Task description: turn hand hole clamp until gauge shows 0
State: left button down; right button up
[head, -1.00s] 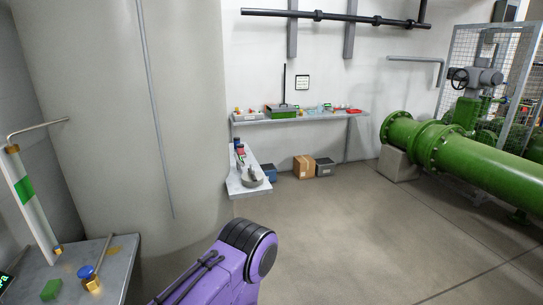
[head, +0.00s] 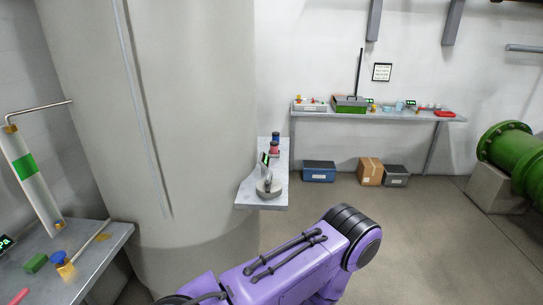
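No hand hole clamp can be made out for certain. A round grey piece with an upright part (head: 268,188) sits on the small shelf (head: 250,197) beside the big pale column, and a small dark display with green marks (head: 265,158) stands just behind it, too small to read. Another dark display (head: 5,243) is cut off at the left edge; only the letters "Pa" show, not its number. Neither of my grippers is in view. A purple link of my own arm fills the bottom middle, well in front of the small shelf.
A green pipe (head: 512,150) is at right. The floor between is open.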

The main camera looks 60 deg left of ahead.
aim_at(268, 180)
jog(key=u, duration=0.45)
jog(key=i, duration=0.75)
jog(key=u, duration=0.8)
